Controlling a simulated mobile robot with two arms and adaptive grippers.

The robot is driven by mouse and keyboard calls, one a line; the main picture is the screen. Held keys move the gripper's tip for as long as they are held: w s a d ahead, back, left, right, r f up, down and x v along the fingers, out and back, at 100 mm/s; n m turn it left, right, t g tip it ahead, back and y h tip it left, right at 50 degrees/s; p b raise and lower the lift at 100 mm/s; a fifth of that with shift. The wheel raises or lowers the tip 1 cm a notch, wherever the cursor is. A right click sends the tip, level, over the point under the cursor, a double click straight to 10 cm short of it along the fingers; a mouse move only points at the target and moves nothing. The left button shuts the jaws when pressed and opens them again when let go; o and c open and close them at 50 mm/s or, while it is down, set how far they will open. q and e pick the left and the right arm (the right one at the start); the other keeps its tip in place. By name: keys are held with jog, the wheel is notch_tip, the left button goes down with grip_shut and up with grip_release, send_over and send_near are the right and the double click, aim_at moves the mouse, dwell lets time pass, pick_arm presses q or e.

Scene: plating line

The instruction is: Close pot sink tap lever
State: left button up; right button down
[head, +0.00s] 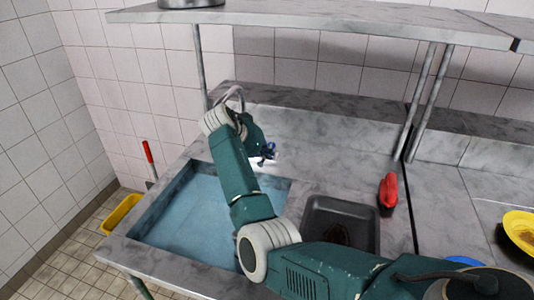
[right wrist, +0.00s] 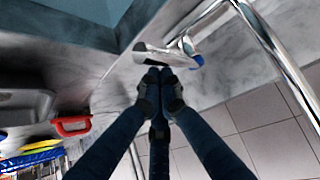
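The pot sink (head: 150,215) is a steel basin with blue water in it, at the left of the counter in the head view. Its tap has a curved metal spout (head: 236,93), partly hidden behind my right arm. The tap lever (right wrist: 165,55) is silver with a blue mark near its end in the right wrist view. My right gripper (right wrist: 160,78) has its dark fingertips together, with nothing visible between them. The tips are right by the lever; I cannot tell whether they touch it. In the head view the right gripper (head: 262,150) is at the sink's back edge. My left gripper is out of view.
A dark tray (head: 325,212) lies right of the sink, with a red object (head: 388,190) beside it. A yellow plate (head: 521,228) is at the far right. A shelf (head: 330,22) on metal posts (head: 428,100) runs above the counter. A yellow bucket (head: 119,214) stands on the floor at left.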

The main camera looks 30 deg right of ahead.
jog(key=shift+w+a+f, duration=0.1)
jog(key=shift+w+a, duration=0.05)
jog(key=shift+a, duration=0.1)
jog(key=shift+a+r, duration=0.2)
jog(key=v, duration=1.1)
jog(key=shift+s+r, duration=0.2)
jog(key=shift+r, duration=0.15)
jog(key=shift+d, duration=0.1)
